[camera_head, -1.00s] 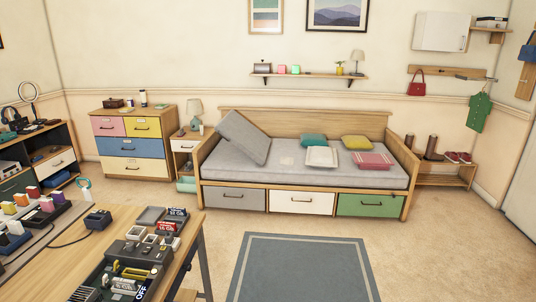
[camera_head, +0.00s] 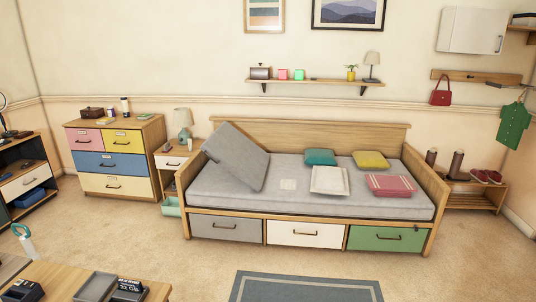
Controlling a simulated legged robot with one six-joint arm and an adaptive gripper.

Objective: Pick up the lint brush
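I cannot make out a lint brush for certain. A small item with a teal loop and a pale body (camera_head: 23,241) shows at the lower left, by the desk; it is too small to name. My gripper is not in view.
A daybed (camera_head: 310,205) with a tilted grey cushion (camera_head: 235,155) and several pillows stands along the back wall. A desk (camera_head: 55,280) fills the lower left. Open carpet (camera_head: 200,265) lies before the bed, with a blue-grey rug (camera_head: 310,290). A shoe bench (camera_head: 475,198) stands right.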

